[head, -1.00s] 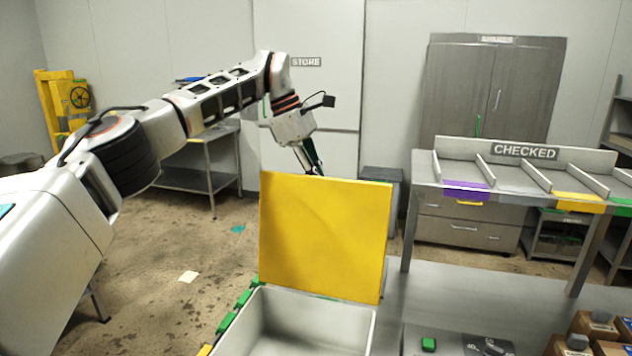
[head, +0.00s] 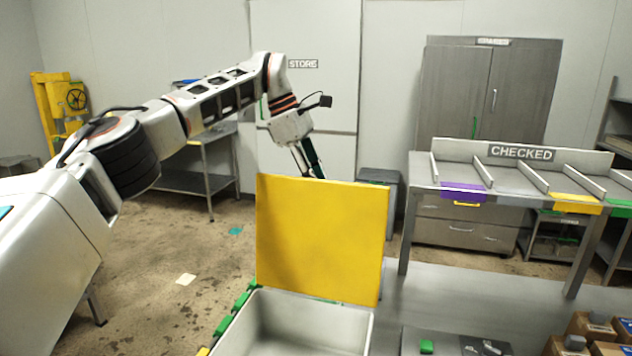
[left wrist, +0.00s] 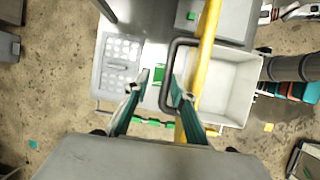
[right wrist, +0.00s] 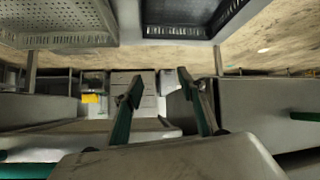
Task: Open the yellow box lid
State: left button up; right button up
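The yellow box lid (head: 322,240) stands about upright at the back of the open pale box (head: 297,325). In the left wrist view the lid (left wrist: 208,45) is seen nearly edge-on beside the box's pale interior (left wrist: 228,85). A dark bar handle (left wrist: 167,75) sticks out from the lid's far side. My left gripper (left wrist: 160,87) is open behind the lid, its fingertips apart near this handle; I cannot tell whether they touch it. In the head view the lid hides its fingertips. My right gripper (right wrist: 163,92) is open and empty, away from the box.
Green clips (head: 235,306) line the box's left side. A grey tray with a green block (head: 427,346) lies to its right, with cartons (head: 590,327) beyond. The CHECKED rack (head: 520,172) stands behind. Left of the box is open floor.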

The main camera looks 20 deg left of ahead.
pick_arm(q)
jog(key=v, duration=0.7)
jog(key=shift+a+f, duration=0.1)
jog(key=shift+a, duration=0.15)
jog(key=shift+d+r, duration=0.1)
jog(key=shift+r, duration=0.2)
